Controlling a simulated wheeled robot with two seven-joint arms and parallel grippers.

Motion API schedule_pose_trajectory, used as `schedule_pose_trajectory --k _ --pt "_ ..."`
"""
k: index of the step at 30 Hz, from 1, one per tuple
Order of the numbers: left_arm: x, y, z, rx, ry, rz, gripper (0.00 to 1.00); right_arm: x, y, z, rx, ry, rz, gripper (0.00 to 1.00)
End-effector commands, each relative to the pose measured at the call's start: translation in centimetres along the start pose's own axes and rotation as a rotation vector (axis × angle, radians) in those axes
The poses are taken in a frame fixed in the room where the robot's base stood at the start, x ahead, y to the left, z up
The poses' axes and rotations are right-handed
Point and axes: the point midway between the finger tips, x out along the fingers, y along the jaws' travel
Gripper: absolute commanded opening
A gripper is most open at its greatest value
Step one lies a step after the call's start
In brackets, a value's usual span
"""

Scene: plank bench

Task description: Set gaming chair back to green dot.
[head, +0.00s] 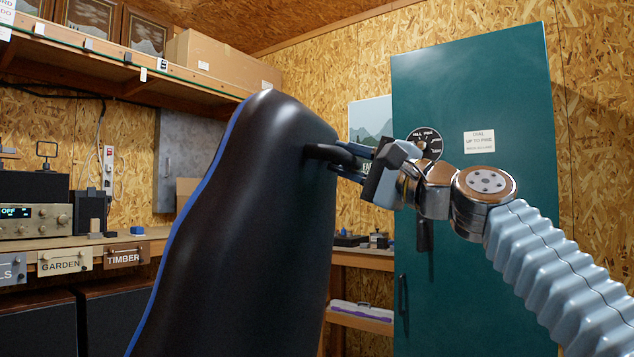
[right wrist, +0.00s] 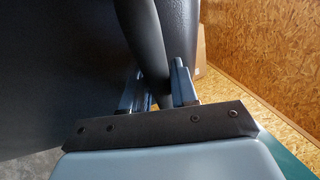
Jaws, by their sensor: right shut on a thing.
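The gaming chair back (head: 255,200) is dark with a blue edge and fills the middle of the head view, leaning a little to the right at its top. A black handle loop (head: 332,153) sticks out of its right side near the top. My right gripper (head: 350,162) is shut on this handle. In the right wrist view the dark handle bar (right wrist: 146,50) passes between the two fingers of the right gripper (right wrist: 158,90). No green dot can be made out in either view. My left gripper is not in view.
A tall teal cabinet (head: 480,260) stands behind my right arm. A bench with labelled drawers (head: 60,262) and a radio-like unit (head: 35,220) is at the left. A shelf (head: 130,75) with a cardboard box (head: 220,62) hangs above it.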

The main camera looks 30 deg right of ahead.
Motion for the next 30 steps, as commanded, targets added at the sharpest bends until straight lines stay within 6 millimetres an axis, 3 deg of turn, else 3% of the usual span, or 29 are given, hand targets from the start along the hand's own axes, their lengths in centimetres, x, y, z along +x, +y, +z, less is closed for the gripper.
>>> schedule_pose_trajectory --k 1,7,12,20,21,24,30 --pt "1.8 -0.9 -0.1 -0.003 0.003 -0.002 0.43 -1.8 1.0 -0.8 0.007 0.005 -0.016 0.0" --pt "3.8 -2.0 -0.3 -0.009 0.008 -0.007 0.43 -5.8 0.5 -2.1 0.024 0.003 -0.067 0.0" --pt "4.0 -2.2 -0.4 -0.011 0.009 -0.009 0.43 -6.8 0.1 -2.5 0.029 0.001 -0.082 0.0" --pt "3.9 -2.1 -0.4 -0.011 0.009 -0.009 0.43 -6.8 -0.1 -2.4 0.029 0.0 -0.082 0.0" --pt "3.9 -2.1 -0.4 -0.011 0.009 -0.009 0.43 -6.7 -0.1 -2.4 0.029 0.0 -0.082 0.33" --pt "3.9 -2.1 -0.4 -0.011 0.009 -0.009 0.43 -6.8 -0.1 -2.4 0.029 0.0 -0.083 0.48" --pt "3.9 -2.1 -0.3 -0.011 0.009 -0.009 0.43 -6.8 -0.2 -2.4 0.029 0.0 -0.085 0.48"
